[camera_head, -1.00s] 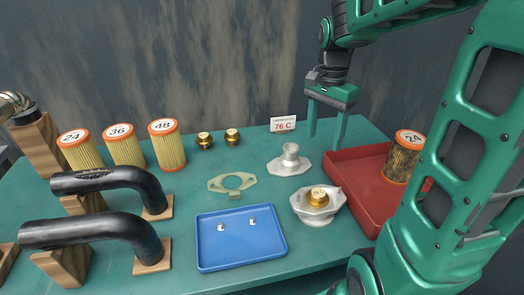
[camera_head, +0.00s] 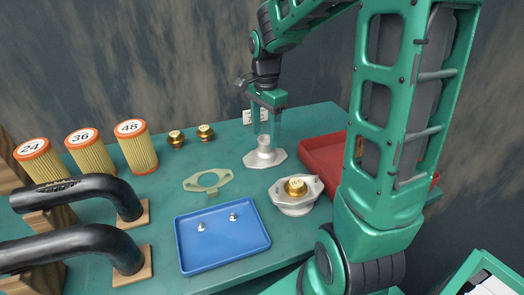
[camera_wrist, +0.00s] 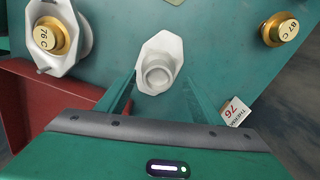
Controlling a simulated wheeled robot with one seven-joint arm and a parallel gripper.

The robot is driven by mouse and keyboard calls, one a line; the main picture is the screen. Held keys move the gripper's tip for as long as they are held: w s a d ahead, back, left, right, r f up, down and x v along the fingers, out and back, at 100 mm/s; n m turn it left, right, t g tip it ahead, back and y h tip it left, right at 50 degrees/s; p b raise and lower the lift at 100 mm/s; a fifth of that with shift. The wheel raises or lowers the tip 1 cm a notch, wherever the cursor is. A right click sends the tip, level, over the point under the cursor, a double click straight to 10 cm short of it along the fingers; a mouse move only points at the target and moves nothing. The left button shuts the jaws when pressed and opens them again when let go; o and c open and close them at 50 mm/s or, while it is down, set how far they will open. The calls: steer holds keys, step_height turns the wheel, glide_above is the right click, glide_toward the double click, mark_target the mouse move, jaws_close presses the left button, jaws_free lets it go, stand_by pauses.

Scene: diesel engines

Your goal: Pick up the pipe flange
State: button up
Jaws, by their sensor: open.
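The pipe flange (camera_head: 262,159) is a pale grey, angular plate with a short round neck, lying on the green bench left of the red tray. It also shows in the wrist view (camera_wrist: 158,52). My gripper (camera_head: 267,138) is open and points down over the flange. In the wrist view, its fingers (camera_wrist: 160,82) stand left and right of the neck. Whether they touch it is unclear. Nothing is held.
A housing (camera_head: 296,205) with a brass thermostat (camera_head: 295,187) stands in front of the flange. The red tray (camera_head: 320,150) is to the right. A thin gasket (camera_head: 208,181) and blue tray (camera_head: 222,240) lie left. A small sign (camera_wrist: 236,110) stands close to one finger.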

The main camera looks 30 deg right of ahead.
mark_target(265, 138)
steer(key=shift+s+f, duration=0.15)
steer(key=shift+f, duration=1.6)
jaws_close()
